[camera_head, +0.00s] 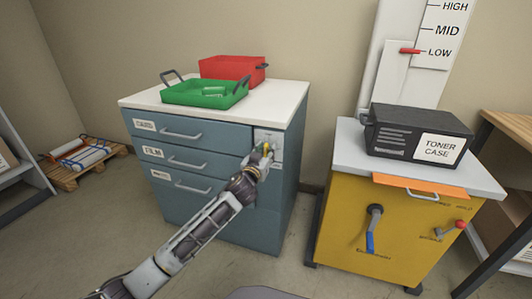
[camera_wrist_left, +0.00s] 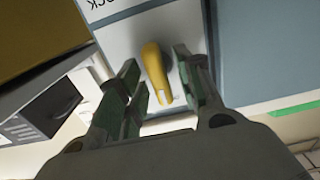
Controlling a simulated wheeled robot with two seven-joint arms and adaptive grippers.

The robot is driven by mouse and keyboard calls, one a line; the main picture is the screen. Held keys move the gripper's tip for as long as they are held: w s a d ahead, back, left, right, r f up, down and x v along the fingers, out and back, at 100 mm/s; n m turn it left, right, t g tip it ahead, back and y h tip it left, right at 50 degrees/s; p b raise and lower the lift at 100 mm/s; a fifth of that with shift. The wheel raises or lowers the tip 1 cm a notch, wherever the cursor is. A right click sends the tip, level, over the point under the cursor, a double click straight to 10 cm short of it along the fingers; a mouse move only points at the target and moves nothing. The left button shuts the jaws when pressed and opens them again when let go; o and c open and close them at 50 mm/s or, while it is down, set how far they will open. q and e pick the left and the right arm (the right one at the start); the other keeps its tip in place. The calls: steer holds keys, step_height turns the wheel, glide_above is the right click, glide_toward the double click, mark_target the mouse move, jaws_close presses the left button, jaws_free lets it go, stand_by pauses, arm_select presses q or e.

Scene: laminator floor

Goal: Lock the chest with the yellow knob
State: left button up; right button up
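The blue-grey chest (camera_head: 222,209) has several drawers, a white top and a pale lock plate (camera_head: 271,137) at its upper right front. My left gripper (camera_head: 264,152) is at this plate. In the left wrist view, the yellow knob (camera_wrist_left: 155,72) stands on the white plate (camera_wrist_left: 123,42) between the two fingers of my left gripper (camera_wrist_left: 158,92). The fingers are apart, with a visible gap on each side of the knob. In the head view the knob is mostly hidden by the gripper. My right gripper is in neither view.
A green tray (camera_head: 181,96) and a red bin (camera_head: 232,62) sit on the chest. To the right, a yellow cabinet (camera_head: 343,215) carries a black toner case (camera_head: 384,137). A pallet (camera_head: 64,178) lies on the floor at the left. Floor shows between chest and cabinet.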

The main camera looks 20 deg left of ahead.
arm_select(q)
steer(key=shift+w, duration=0.3)
steer(key=shift+c, duration=0.2)
steer(key=c, duration=0.7)
steer(key=shift+s+r, duration=0.1)
steer(key=shift+r, duration=0.05)
jaws_close()
